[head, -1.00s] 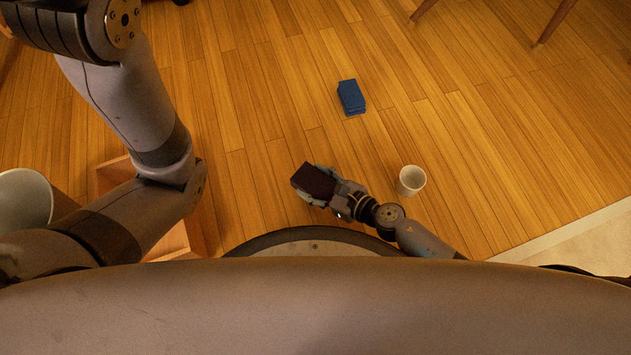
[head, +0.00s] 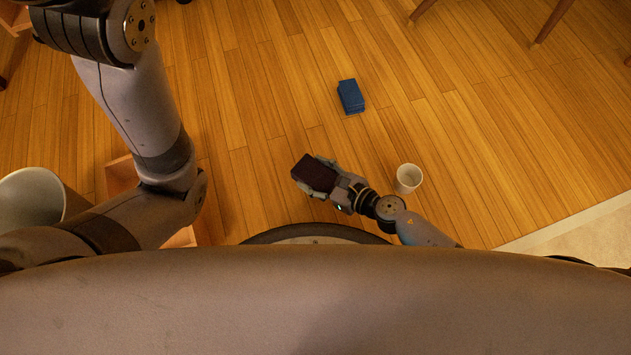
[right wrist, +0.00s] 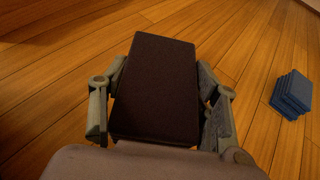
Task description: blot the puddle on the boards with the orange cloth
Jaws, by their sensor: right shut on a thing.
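My right gripper (head: 321,177) is shut on a dark maroon, flat block-like thing (right wrist: 155,88) and holds it over the boards. In the right wrist view a finger lies along each side of it. I cannot tell whether it is a folded cloth. No orange cloth shows in either view. I cannot make out a puddle on the wooden boards (head: 250,120). My left arm comes in from the left of the head view, but its gripper is out of sight.
A layered blue stack (head: 351,97) lies on the boards beyond my right gripper; the right wrist view shows it at right (right wrist: 292,94). A white cup (head: 408,178) stands right of the gripper. A white bin (head: 30,196) is at far left. Chair or table legs (head: 553,20) stand at top right.

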